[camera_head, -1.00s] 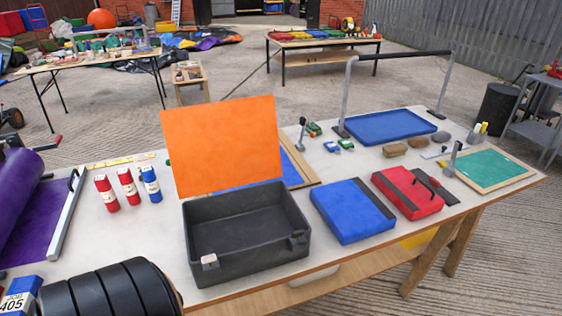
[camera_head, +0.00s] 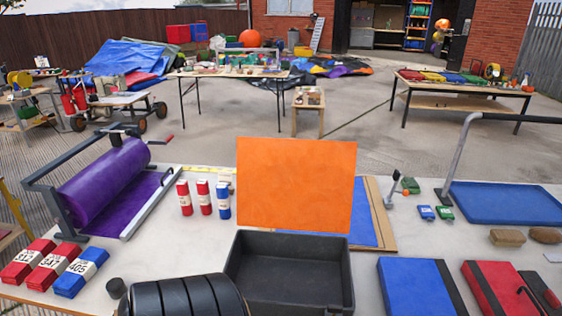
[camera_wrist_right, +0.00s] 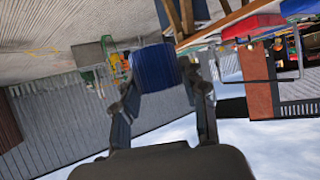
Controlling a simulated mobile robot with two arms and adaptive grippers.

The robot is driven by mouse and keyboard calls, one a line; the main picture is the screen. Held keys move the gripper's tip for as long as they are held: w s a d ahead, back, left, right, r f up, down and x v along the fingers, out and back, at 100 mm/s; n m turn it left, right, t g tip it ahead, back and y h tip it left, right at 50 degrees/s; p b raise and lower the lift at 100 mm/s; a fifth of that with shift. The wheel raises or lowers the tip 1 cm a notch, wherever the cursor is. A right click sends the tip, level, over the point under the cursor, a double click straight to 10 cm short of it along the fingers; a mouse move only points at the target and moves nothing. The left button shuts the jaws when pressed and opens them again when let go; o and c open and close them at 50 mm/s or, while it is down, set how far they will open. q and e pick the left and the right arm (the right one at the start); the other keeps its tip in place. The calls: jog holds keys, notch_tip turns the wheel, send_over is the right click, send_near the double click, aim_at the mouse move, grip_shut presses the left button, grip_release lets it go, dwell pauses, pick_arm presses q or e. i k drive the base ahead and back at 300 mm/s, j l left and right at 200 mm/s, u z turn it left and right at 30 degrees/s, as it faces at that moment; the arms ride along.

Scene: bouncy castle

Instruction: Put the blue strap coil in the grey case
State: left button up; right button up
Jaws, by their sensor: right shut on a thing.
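The grey case (camera_head: 290,272) stands open near the front edge of the table, with its orange lid panel (camera_head: 296,186) upright behind it. The part of its inside that shows looks empty, and its front is cut off by the picture edge. In the right wrist view my right gripper (camera_wrist_right: 160,82) is shut on a blue ribbed roll, which looks like the blue strap coil (camera_wrist_right: 155,67). The coil sits between the two fingers. My right gripper is not in the head view, so its distance from the case cannot be told. My left gripper is in neither view.
A black ribbed cylinder (camera_head: 188,296) lies left of the case. Blue (camera_head: 415,285) and red (camera_head: 500,287) flat cases lie to its right. Numbered packs (camera_head: 80,272), a purple roller frame (camera_head: 105,185) and small bottles (camera_head: 203,197) are farther left. Bare tabletop (camera_head: 160,245) lies between.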

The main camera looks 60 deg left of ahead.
aim_at(263, 279)
jog(key=i+u, duration=0.15)
jog(key=u, duration=0.3)
jog(key=i+l+u, duration=0.1)
jog(key=u, duration=0.3)
jog(key=l+u, duration=0.2)
jog(key=u, duration=0.25)
jog(key=i+l+u, duration=0.15)
jog(key=u, duration=0.25)
